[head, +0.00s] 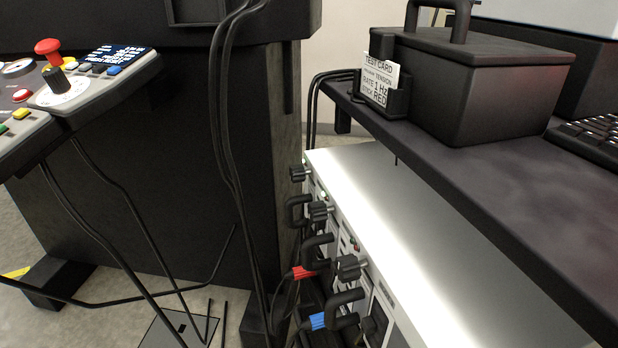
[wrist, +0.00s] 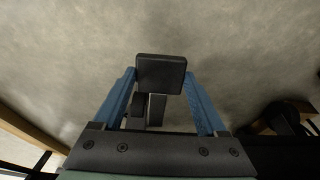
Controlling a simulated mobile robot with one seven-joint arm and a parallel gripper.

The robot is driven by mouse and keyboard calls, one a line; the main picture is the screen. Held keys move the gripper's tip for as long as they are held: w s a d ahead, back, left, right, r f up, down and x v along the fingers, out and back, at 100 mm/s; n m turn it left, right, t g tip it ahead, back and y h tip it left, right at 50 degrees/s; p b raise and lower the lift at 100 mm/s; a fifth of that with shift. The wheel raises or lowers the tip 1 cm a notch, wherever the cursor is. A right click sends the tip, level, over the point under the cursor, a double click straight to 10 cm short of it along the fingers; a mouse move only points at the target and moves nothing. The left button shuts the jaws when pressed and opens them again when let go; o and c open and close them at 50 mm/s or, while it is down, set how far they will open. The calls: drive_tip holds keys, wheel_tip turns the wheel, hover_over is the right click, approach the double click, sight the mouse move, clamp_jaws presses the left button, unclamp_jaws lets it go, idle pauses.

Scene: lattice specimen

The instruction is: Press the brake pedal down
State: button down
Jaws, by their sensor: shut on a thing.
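In the wrist view, a dark rectangular pad, which looks like the brake pedal (wrist: 161,68), stands out over a grey floor on a short dark stem. My gripper (wrist: 158,77) has two blue fingers, one along each side of the pad. The fingers are shut on the pedal, with its face sticking out a little past their tips. How far down the pedal is cannot be told. Neither the pedal nor my gripper can be made out in the head view.
In the head view, a control panel (head: 85,85) with a red knob is at the left. A white cabinet (head: 400,235) with black handles stands at centre right, beside a dark shelf (head: 500,200) holding a black box (head: 470,85). Black cables (head: 226,130) hang down.

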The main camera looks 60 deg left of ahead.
unclamp_jaws()
drive_tip(key=shift+s+a+f, duration=0.1)
drive_tip(key=shift+s+f, duration=0.1)
drive_tip(key=shift+s, duration=0.25)
drive_tip(key=shift+w, duration=0.15)
drive_tip(key=shift+r, duration=0.15)
drive_tip(key=shift+r+p, duration=0.3)
drive_tip(key=shift+p, duration=0.05)
drive_tip(key=p+v, duration=0.8)
drive_tip(key=v, duration=0.4)
drive_tip(key=shift+p, duration=0.3)
